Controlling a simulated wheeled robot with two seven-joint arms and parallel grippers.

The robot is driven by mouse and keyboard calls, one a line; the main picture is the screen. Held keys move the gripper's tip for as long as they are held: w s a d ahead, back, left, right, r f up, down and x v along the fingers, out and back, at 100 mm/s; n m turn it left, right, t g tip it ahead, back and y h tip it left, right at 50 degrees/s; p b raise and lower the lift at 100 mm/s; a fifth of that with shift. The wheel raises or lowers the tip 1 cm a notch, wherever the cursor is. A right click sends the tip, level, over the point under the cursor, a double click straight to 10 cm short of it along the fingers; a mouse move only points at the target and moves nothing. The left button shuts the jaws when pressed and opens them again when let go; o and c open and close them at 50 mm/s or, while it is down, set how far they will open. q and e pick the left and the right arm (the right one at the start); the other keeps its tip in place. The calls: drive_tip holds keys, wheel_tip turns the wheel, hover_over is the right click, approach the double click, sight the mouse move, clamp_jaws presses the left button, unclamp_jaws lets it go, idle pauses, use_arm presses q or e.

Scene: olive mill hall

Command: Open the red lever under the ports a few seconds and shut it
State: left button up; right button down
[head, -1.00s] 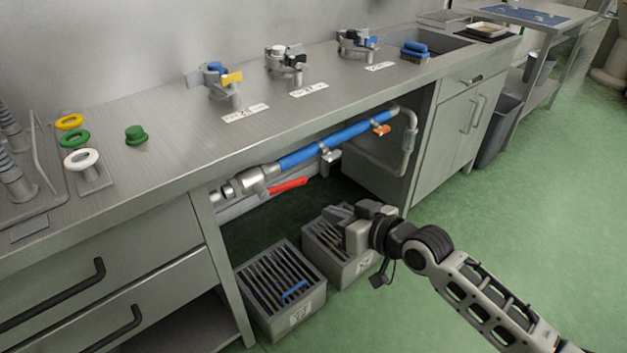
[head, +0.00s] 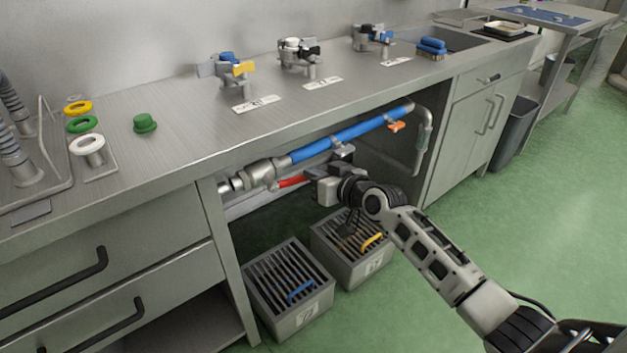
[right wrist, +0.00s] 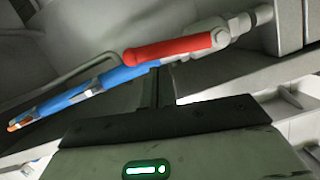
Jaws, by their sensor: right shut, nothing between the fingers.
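The red lever (head: 290,181) sits under the bench on a metal valve (head: 258,172) at the left end of a blue pipe (head: 350,134). It extends to the right, roughly along the pipe. In the right wrist view the red lever (right wrist: 170,49) crosses just beyond my fingers. My right gripper (head: 318,178) is at the lever's right end and hides part of it. Its fingers (right wrist: 160,88) are shut and empty, and I cannot tell whether they touch the lever. The ports (head: 232,78) stand on the bench top above. My left gripper is not in view.
Two grated grey boxes stand on the floor below, one with a blue piece (head: 300,290) and one with a yellow piece (head: 372,242). A small orange handle (head: 396,126) hangs further right on the pipe. The bench edge overhangs the lever.

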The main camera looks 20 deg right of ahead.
drive_tip(key=shift+w+a+f, duration=0.1)
drive_tip(key=shift+w+f, duration=0.05)
drive_tip(key=shift+f, duration=0.15)
drive_tip(key=shift+f, duration=0.1)
drive_tip(key=shift+f+m+b, duration=0.25)
drive_tip(key=shift+m+b, duration=0.05)
drive_tip(key=shift+b, duration=0.35)
drive_tip(key=shift+f, duration=0.1)
drive_tip(key=shift+f+m+y+b, duration=0.15)
drive_tip(key=shift+m+y+b, duration=0.15)
drive_tip(key=shift+b, duration=0.2)
